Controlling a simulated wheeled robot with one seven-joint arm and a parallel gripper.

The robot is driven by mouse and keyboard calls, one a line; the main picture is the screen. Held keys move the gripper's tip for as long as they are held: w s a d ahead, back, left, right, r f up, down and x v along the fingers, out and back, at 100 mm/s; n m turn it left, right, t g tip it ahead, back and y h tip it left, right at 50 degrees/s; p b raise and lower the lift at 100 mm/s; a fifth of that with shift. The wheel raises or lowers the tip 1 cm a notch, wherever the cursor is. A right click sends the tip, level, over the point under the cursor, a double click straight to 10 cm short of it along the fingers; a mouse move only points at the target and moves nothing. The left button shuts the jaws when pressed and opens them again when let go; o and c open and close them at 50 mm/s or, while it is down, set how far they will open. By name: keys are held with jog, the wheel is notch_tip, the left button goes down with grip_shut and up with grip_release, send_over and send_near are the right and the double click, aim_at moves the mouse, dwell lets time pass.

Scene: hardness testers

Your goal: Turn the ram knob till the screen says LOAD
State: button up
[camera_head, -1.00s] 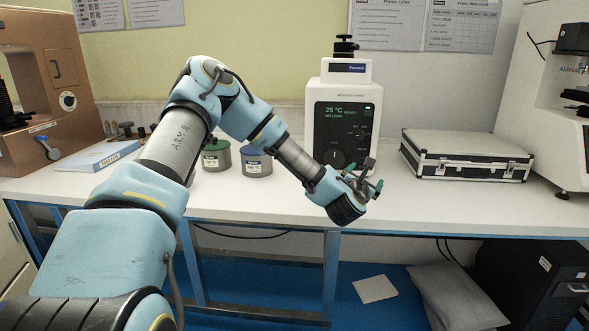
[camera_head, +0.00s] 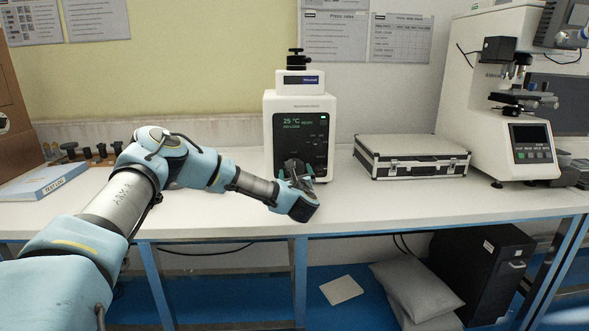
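The press (camera_head: 297,108) is a white upright machine with a black front panel at the back of the bench, left of a silver case. Its small screen (camera_head: 297,124) shows "25 °C" and a line that looks like "NO LOAD". The ram knob low on the panel is mostly hidden behind my gripper (camera_head: 297,172). My gripper is in front of the panel's lower part, its fingers towards the knob. I cannot tell whether they touch the knob or how far apart they are.
A silver-edged case (camera_head: 411,157) lies right of the press. A white tester (camera_head: 520,110) stands farther right. A blue-white test log binder (camera_head: 42,181) lies at the left. The bench front (camera_head: 400,200) is clear. A black cabinet (camera_head: 494,270) stands underneath.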

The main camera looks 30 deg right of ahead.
jog(key=shift+w+d, duration=0.3)
jog(key=shift+w, duration=0.3)
jog(key=c, duration=1.2)
